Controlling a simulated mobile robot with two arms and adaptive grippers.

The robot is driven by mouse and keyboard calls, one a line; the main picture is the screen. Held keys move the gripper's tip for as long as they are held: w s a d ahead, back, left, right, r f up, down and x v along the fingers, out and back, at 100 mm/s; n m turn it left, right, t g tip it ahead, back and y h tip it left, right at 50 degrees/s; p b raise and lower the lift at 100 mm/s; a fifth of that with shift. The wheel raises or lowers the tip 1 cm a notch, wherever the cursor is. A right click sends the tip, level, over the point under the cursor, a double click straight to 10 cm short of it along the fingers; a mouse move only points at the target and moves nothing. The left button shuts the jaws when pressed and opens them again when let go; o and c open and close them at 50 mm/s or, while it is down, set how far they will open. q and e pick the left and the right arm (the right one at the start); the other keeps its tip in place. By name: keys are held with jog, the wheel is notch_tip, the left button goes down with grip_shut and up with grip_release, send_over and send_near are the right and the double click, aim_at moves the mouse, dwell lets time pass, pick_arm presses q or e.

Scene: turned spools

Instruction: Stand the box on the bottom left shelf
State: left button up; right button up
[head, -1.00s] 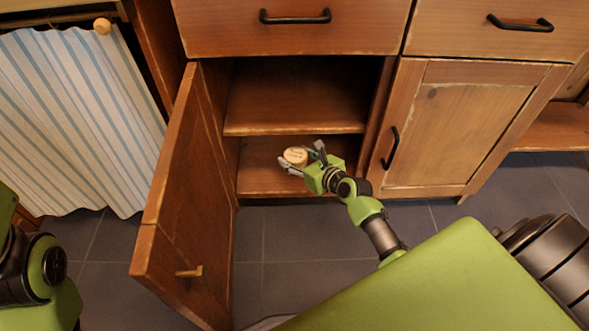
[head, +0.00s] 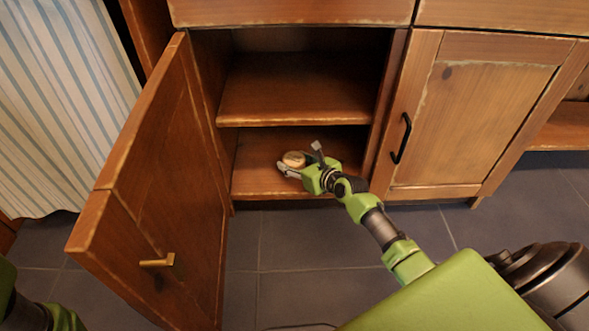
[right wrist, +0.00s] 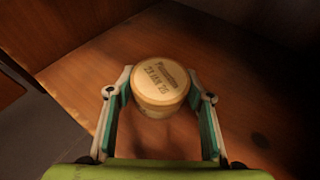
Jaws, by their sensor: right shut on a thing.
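The box (head: 294,159) is a small round pale wooden tub with dark lettering on its lid. It also shows in the right wrist view (right wrist: 160,84), upright between the fingers. My right gripper (head: 301,160) is shut on it, one finger on each side. The bottom left shelf (head: 250,178) is the floor of the open cabinet; the box is inside the opening, over the shelf's front part. I cannot tell whether the box's base touches the shelf. My left gripper is out of view; only green and black parts of that arm show at the lower left.
A middle shelf (head: 290,98) is above the gripper. The open door (head: 150,180) with a brass handle stands on the left. A closed door (head: 460,120) is on the right. The bottom shelf looks bare around the box.

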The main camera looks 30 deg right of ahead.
jog(key=shift+f, duration=0.2)
jog(key=o, duration=1)
